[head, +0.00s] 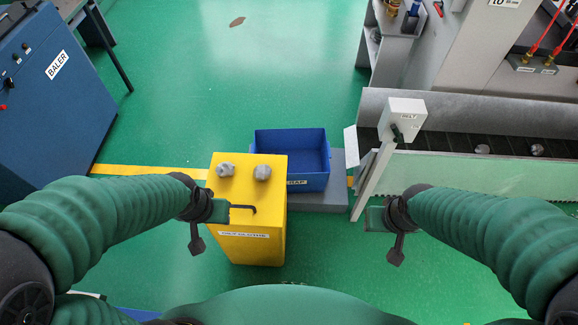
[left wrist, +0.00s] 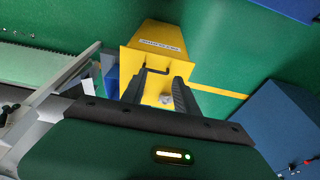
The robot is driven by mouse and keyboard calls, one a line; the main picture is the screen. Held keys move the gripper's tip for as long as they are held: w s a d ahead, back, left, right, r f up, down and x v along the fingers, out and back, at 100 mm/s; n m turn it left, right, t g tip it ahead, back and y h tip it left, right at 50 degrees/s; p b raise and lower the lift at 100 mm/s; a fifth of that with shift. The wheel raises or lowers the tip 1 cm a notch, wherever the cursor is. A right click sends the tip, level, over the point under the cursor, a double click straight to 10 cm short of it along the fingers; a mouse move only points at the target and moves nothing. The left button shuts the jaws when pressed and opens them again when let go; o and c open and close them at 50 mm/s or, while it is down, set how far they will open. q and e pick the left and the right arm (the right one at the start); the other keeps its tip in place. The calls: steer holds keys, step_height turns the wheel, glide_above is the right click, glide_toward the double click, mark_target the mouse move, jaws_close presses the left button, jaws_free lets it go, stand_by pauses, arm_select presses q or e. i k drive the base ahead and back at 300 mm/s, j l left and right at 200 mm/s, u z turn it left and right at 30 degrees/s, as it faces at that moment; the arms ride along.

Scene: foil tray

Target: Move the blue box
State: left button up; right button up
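The blue box (head: 290,147) is open-topped and looks empty in the head view. It sits on a grey platform (head: 325,198) behind and right of a yellow box (head: 248,222), which hides part of its label. In the left wrist view a strip of the blue box (left wrist: 110,76) shows beside the yellow box (left wrist: 158,52). My left gripper (left wrist: 157,84) is open, its two fingers apart near a dark handle on the yellow box; contact is unclear. My right gripper (head: 376,217) is at the right, apart from the blue box; its fingers cannot be made out.
Two grey lumps (head: 243,171) lie on the yellow box. A grey post with a switch box (head: 403,114) stands right of the blue box, before a conveyor (head: 465,105) with lumps on it. A blue baler (head: 50,92) stands left.

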mark_target(308, 150)
steer(key=i+l, duration=0.2)
steer(key=l, duration=0.15)
steer(key=i+l, duration=0.2)
steer(key=l, duration=0.15)
steer(key=i+l+u, duration=0.1)
steer(key=i+l, duration=0.3)
steer(key=l, duration=0.25)
steer(key=i+l, duration=0.15)
steer(key=l, duration=0.2)
steer(key=i+l, duration=0.2)
steer(key=l, duration=0.2)
steer(key=j+u, duration=0.05)
